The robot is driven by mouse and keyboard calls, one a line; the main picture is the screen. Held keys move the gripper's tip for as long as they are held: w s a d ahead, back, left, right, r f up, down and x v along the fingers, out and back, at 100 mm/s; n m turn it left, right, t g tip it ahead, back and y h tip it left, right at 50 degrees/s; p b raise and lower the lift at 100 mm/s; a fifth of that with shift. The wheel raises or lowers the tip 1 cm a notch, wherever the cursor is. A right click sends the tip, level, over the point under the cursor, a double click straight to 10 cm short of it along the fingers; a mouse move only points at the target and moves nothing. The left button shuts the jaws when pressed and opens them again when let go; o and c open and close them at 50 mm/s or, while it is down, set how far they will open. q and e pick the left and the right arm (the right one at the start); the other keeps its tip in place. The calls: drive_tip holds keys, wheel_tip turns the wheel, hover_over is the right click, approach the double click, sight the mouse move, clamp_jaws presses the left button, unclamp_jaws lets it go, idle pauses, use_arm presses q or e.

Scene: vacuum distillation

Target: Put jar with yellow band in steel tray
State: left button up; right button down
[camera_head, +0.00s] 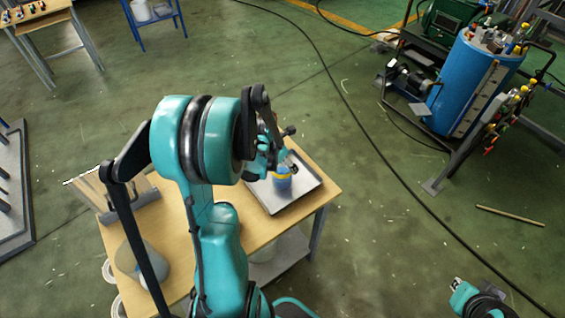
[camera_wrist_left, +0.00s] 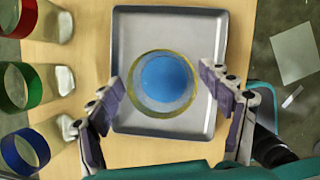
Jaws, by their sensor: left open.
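The jar with the yellow band (camera_head: 282,182) holds something blue and appears upright inside the steel tray (camera_head: 305,197) on the wooden table. In the left wrist view, the jar (camera_wrist_left: 163,83) is seen from above, over the floor of the tray (camera_wrist_left: 135,25). My left gripper (camera_head: 279,162) is at the jar, partly hidden by its own arm. In the wrist view, the left gripper's fingers (camera_wrist_left: 165,84) are spread on both sides of the jar, with visible gaps. Part of my right gripper (camera_head: 461,290) shows at the lower right, away from the table; its fingers are unclear.
A glass flask (camera_head: 140,257) is on the table's left side. A blue tank (camera_head: 470,80) stands on the floor, far right.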

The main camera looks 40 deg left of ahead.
use_arm(q)
drive_tip(key=p+v, duration=0.4)
drive_tip(key=v, duration=0.8)
drive_tip(key=s+d+r+m+t, duration=0.1)
drive_tip(key=s+d+r+m, duration=0.1)
drive_tip(key=d+m, duration=0.5)
drive_tip(key=s+d+r+m, duration=0.2)
drive_tip(key=d+m, duration=0.5)
drive_tip(key=m, duration=1)
drive_tip(key=s+d+r+m+t, duration=0.1)
drive_tip(key=s+d+r+m, duration=0.2)
drive_tip(key=d+m, duration=0.4)
drive_tip(key=m, duration=0.4)
drive_tip(key=shift+d+m+t, duration=0.3)
drive_tip(key=shift+d+m, duration=0.05)
drive_tip(key=shift+m, duration=0.05)
drive_tip(key=shift+b, duration=0.3)
wheel_tip(320, 180, down, 7)
drive_tip(key=b, duration=0.6)
drive_tip(key=shift+r+b, duration=0.2)
drive_tip(key=shift+b, duration=0.1)
